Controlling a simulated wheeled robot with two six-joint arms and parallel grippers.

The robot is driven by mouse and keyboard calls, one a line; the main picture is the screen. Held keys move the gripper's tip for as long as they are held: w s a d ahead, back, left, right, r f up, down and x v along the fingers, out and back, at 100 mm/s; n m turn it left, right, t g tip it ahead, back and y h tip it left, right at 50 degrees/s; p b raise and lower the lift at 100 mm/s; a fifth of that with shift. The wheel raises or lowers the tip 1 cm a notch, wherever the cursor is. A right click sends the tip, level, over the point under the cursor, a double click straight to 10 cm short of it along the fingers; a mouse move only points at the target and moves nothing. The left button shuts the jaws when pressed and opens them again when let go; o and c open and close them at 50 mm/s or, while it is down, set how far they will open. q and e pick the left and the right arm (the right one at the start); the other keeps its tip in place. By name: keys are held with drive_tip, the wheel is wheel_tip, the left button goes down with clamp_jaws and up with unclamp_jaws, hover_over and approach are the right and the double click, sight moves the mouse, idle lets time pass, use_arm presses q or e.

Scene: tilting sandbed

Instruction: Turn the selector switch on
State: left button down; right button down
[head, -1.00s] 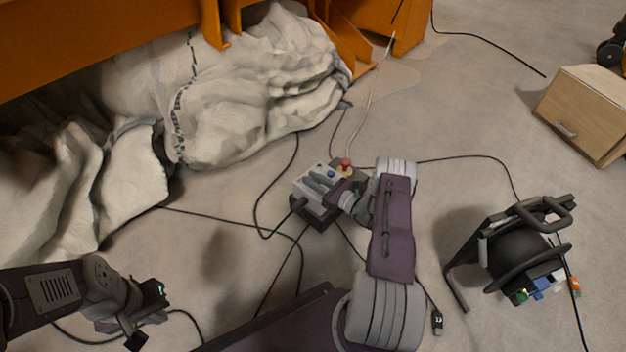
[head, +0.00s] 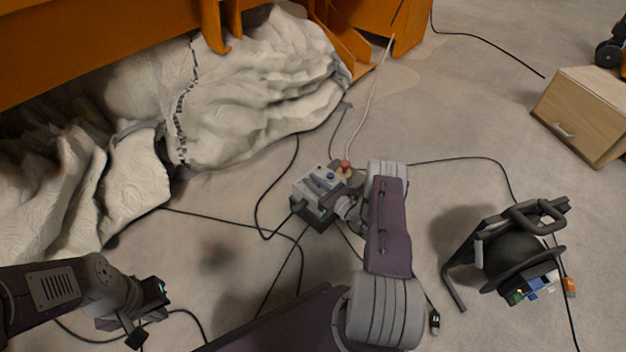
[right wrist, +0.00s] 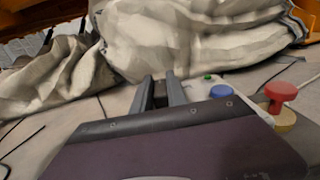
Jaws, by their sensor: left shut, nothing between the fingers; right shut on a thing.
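A grey control box (head: 304,190) with a dark base stands on the floor at the middle of the head view. It bears a blue button (right wrist: 221,92), a green button (right wrist: 208,77) and a red mushroom button (right wrist: 281,91) on a yellow base. My right gripper (right wrist: 161,79) is at the box, shut on a dark piece between its fingers, which looks like the selector switch (right wrist: 160,92). The switch's turn position cannot be made out. My left gripper (head: 160,302) is shut and empty, above the floor at lower left, away from the box.
A crumpled pale sack (head: 250,90) lies beyond the box under an orange frame (head: 90,40). Black cables cross the floor around the box. A cable reel (head: 510,255) stands at right, and a wooden cabinet (head: 580,115) at upper right.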

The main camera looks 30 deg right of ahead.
drive_tip(key=m+h+p, duration=0.1)
drive_tip(key=h+p, duration=0.1)
drive_tip(key=shift+a+r+m+t+h, duration=0.1)
drive_tip(key=shift+r+m+t+h, duration=0.1)
drive_tip(key=shift+m+t+h, duration=0.15)
drive_tip(key=shift+f+m+h+p, duration=0.2)
drive_tip(key=shift+m+h+p, duration=1.05)
drive_tip(key=shift+h, duration=1)
drive_tip(key=c, duration=1.3)
unclamp_jaws()
drive_tip(key=shift+o, duration=0.2)
